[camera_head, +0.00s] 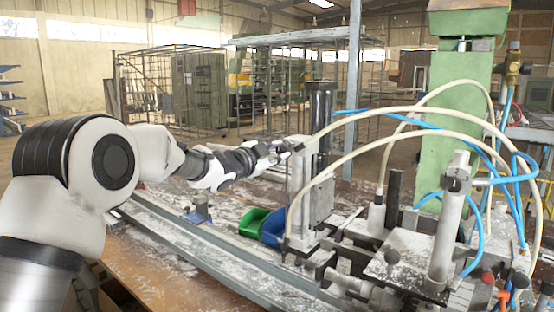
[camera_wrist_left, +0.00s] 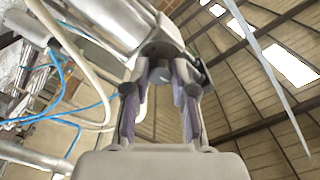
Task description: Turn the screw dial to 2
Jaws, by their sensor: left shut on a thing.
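My left gripper (camera_head: 281,151) reaches in from the left to the upper part of the grey metal clamp unit (camera_head: 300,205). In the left wrist view the two fingers of my left gripper (camera_wrist_left: 161,72) close on the sides of a grey, faceted knob, which I take to be the screw dial (camera_wrist_left: 162,46). In the head view the dial is mostly hidden by the fingers and too small to make out. I cannot read any number or mark on it. My right gripper is not in view.
A green bin (camera_head: 253,222) and a blue bin (camera_head: 272,228) stand left of the clamp unit. Long metal profiles (camera_head: 205,245) lie along the bench. Pale hoses (camera_head: 420,108) and blue hoses arch over the right side. A green machine column (camera_head: 455,110) stands behind.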

